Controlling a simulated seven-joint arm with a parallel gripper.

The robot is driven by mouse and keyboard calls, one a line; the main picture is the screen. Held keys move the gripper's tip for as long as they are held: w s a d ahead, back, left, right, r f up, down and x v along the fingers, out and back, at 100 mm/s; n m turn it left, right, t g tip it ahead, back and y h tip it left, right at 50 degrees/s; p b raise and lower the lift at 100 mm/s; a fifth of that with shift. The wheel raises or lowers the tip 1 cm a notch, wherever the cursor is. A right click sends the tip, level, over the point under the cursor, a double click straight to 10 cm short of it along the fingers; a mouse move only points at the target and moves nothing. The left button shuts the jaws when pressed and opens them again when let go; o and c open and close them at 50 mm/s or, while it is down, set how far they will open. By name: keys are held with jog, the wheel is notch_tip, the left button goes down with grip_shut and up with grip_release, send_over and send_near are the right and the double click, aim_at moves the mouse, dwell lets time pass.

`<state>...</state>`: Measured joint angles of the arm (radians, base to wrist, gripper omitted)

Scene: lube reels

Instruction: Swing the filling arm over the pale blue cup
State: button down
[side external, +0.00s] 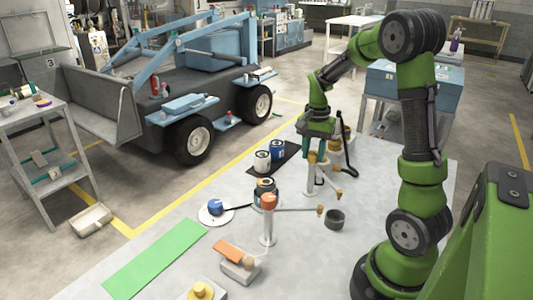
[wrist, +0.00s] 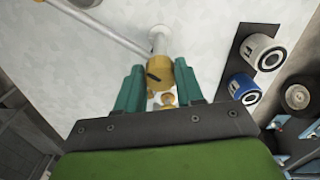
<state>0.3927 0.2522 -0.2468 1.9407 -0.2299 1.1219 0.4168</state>
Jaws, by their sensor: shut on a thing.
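My gripper (side external: 318,150) is low over the right part of the grey table, its fingers pointing down. In the wrist view its teal fingers (wrist: 158,90) stand on either side of an ochre piece (wrist: 158,68) and are shut on it. A pale post (wrist: 158,38) shows beside this piece, and a thin pale bar (wrist: 105,28) runs to the upper left. I cannot tell how the held piece joins them. In the side view an orange-topped post (side external: 268,222) carries a thin bar (side external: 295,210) with an ochre tip. I cannot pick out a pale blue cup with certainty.
A white can (side external: 262,160) and a blue can (side external: 278,150) stand on a dark mat. A blue item (side external: 215,207) sits on a white disc. A dark cup (side external: 334,219) stands right of the orange-topped post. A green mat (side external: 155,258) and an orange-topped block (side external: 238,268) lie nearer.

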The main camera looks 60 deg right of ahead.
jog(key=shift+m, duration=0.3)
jog(key=m, duration=0.8)
jog(key=shift+w+m, duration=0.1)
jog(key=shift+m, duration=0.3)
jog(key=m, duration=0.4)
jog(key=shift+m, duration=0.3)
jog(key=shift+d+m, duration=0.1)
jog(key=shift+m, duration=1.9)
jog(key=shift+r, duration=0.1)
jog(key=c, duration=0.7)
grip_release()
